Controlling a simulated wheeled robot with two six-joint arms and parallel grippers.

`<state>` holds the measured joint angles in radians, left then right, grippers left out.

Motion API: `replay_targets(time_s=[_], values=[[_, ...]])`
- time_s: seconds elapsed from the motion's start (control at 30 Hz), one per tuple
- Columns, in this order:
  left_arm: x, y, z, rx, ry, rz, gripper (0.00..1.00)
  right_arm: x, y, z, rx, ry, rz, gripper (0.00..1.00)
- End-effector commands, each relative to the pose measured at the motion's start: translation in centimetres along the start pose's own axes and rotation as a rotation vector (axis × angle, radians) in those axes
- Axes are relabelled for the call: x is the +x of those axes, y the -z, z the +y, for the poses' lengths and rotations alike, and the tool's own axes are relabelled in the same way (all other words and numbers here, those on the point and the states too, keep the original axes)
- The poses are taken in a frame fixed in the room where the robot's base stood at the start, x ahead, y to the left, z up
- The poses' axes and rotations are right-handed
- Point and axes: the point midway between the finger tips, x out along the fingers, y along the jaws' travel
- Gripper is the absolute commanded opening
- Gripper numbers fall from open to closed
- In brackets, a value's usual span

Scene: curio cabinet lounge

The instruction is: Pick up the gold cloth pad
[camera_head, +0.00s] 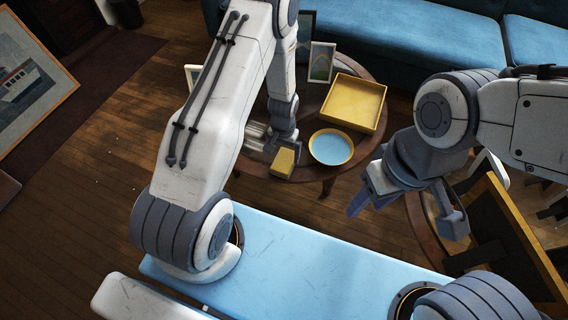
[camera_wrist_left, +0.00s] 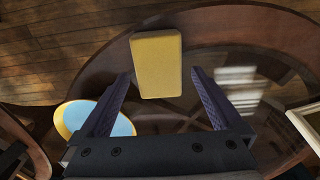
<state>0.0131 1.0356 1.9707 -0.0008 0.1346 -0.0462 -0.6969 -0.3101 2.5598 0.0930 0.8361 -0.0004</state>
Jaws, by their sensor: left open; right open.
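The gold cloth pad (camera_head: 284,162) is a small yellow block near the front edge of the round table. It also shows in the left wrist view (camera_wrist_left: 157,62), at the top centre. My left gripper (camera_head: 282,142) is over the table beside the pad, pointing down. In the left wrist view its two fingers (camera_wrist_left: 161,80) are apart and empty, with the pad's near end between or just beyond the tips. I cannot tell the exact height gap. My right gripper (camera_head: 408,208) is open and empty, off to the right of the table.
A yellow bowl with a blue inside (camera_head: 331,147) stands right of the pad. A yellow square tray (camera_head: 341,119) lies behind it. Framed pictures (camera_head: 321,62) stand at the table's back. A blue sofa (camera_head: 400,45) is behind.

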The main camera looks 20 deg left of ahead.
Motion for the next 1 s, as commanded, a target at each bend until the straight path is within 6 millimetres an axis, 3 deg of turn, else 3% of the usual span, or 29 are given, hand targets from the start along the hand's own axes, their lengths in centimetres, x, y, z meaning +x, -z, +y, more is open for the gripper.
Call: replay_targets(time_s=[0.23, 0.57, 0.67, 0.8, 1.0], values=[[4.0, 0.2, 0.3, 0.001, 0.0, -0.002, 1.0, 1.6, -0.1, 0.1, 0.0, 0.0, 0.0, 0.5], [4.6, 0.3, 0.3, 0.001, 0.0, -0.001, 1.0, 1.7, -0.1, 0.1, 0.0, 0.0, 0.0, 0.5], [4.6, 0.3, 0.3, 0.001, 0.0, -0.001, 0.69, 1.7, -0.1, 0.1, 0.0, 0.0, 0.0, 0.5], [4.6, 0.3, 0.3, 0.0, 0.0, 0.0, 0.19, 1.7, -0.1, 0.1, 0.0, 0.0, 0.0, 0.5], [4.5, 0.3, 0.3, 0.0, 0.0, 0.0, 0.19, 1.6, -0.1, 0.1, 0.0, 0.0, 0.0, 0.5]])
